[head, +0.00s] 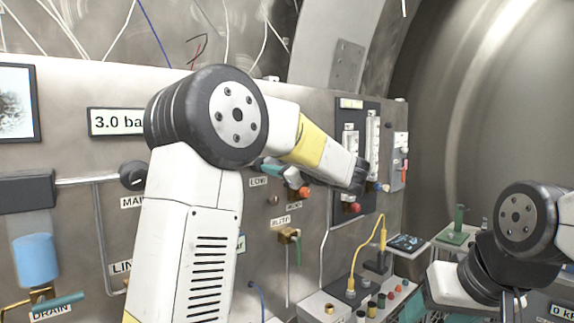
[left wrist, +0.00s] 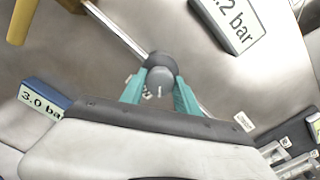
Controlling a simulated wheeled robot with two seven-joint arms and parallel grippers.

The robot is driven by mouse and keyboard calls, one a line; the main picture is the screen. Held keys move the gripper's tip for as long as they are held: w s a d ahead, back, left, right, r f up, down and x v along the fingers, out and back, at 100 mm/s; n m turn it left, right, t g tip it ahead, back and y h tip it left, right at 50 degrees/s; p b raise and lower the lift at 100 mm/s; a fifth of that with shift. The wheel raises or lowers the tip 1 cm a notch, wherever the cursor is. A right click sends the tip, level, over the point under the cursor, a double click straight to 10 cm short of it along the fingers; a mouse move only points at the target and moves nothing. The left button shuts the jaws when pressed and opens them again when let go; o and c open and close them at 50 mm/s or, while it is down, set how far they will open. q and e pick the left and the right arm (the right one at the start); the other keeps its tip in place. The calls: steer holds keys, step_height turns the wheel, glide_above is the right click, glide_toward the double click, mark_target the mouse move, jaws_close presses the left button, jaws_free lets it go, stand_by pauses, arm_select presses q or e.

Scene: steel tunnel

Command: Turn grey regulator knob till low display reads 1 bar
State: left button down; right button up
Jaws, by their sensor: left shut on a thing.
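The grey regulator knob (left wrist: 159,78) sits on a dark round body on the steel panel in the left wrist view. My left gripper (left wrist: 159,92) has its teal fingers on both sides of the knob, shut on it. In the head view the left gripper (head: 271,168) shows only as a bit of teal behind my forearm; the knob is hidden there. A display (left wrist: 236,20) in the left wrist view is cut off and shows ".2 bar".
A red-orange knob (head: 304,191) and a brass valve (head: 289,236) are close to my left forearm. A flowmeter panel (head: 357,155) stands to the right. A yellow cable (head: 369,255) rises from a box with several coloured knobs below.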

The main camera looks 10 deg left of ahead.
arm_select(q)
steer(key=shift+n, duration=1.6)
steer(key=c, duration=0.9)
jaws_free()
steer(key=v, duration=0.7)
steer(key=shift+s+d, duration=0.25)
steer(key=shift+d, duration=0.1)
